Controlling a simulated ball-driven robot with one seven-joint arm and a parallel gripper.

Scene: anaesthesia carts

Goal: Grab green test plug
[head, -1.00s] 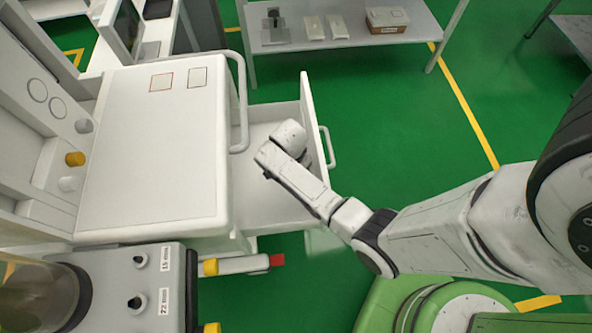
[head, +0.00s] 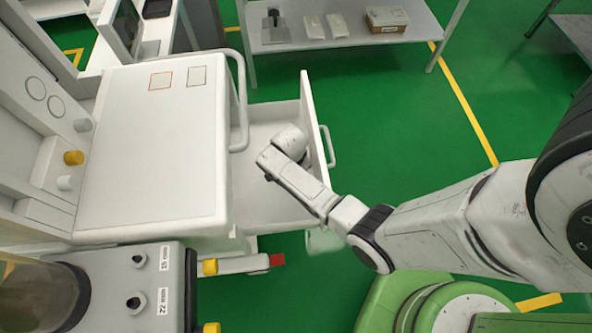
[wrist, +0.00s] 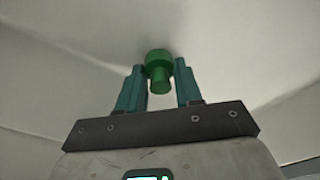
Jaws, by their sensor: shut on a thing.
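The green test plug (wrist: 159,66) shows in the wrist view, a round wide head with a narrower stem below it. My gripper (wrist: 160,82) has its two teal fingers on either side of the plug, shut on it. The plug lies against or just above the pale drawer floor; I cannot tell which. In the head view my wrist reaches into the open white drawer (head: 262,208), and my arm hides the fingers and the plug there.
The drawer's raised front panel (head: 318,120) and handle (head: 328,147) stand right of my wrist. The white cart top (head: 150,150) is to the left. A shelf (head: 350,42) with boxes stands at the back. Green floor is open to the right.

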